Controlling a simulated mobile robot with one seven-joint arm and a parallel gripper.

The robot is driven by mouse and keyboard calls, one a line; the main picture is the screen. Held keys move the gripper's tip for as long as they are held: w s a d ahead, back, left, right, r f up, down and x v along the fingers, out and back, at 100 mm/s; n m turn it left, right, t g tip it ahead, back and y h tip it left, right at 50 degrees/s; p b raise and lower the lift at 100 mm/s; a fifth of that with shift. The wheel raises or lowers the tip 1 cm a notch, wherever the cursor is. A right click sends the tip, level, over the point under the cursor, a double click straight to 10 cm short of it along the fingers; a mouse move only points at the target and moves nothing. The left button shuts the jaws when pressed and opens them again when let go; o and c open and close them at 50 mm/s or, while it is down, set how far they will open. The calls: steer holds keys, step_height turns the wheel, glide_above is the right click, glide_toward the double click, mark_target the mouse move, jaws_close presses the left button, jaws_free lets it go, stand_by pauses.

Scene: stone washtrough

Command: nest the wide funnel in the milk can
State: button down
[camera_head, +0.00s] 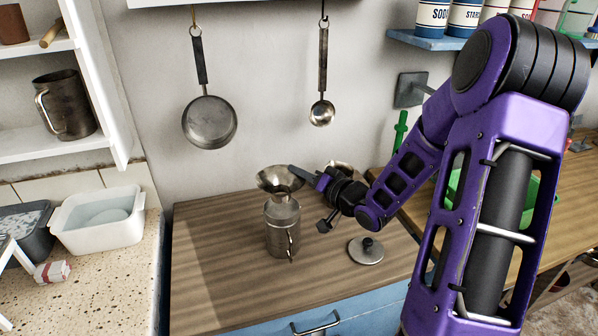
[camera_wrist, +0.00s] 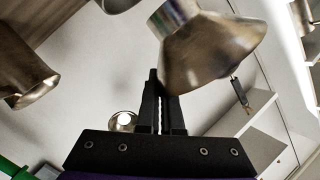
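The milk can (camera_head: 283,232) is a grey metal cylinder with a side handle, upright on the wooden counter. The wide funnel (camera_head: 280,180) shows just above the can's top, mouth up and a little tilted; I cannot tell whether its spout is inside the neck. In the wrist view, which is upside down, the wide funnel (camera_wrist: 212,50) is large, its rim at my fingertips. My gripper (camera_head: 303,174) comes from the right; in the wrist view its fingers (camera_wrist: 162,90) are nearly together, apparently pinching the rim. One fingertip is hidden by the funnel.
A round lid with a knob (camera_head: 366,251) lies right of the can. Another metal vessel (camera_wrist: 22,75) stands beyond my gripper, mostly hidden in the head view. A pan (camera_head: 210,121) and a ladle (camera_head: 321,112) hang on the wall. The counter's left front is clear.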

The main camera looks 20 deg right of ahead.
steer(key=shift+f+b, duration=1)
steer(key=shift+f, duration=0.7)
steer(key=shift+f+b, duration=0.8)
steer(key=shift+f, duration=0.3)
steer(key=shift+f, duration=0.25)
stand_by(0.5)
steer(key=c, duration=0.5)
jaws_free()
steer(key=shift+r, duration=0.1)
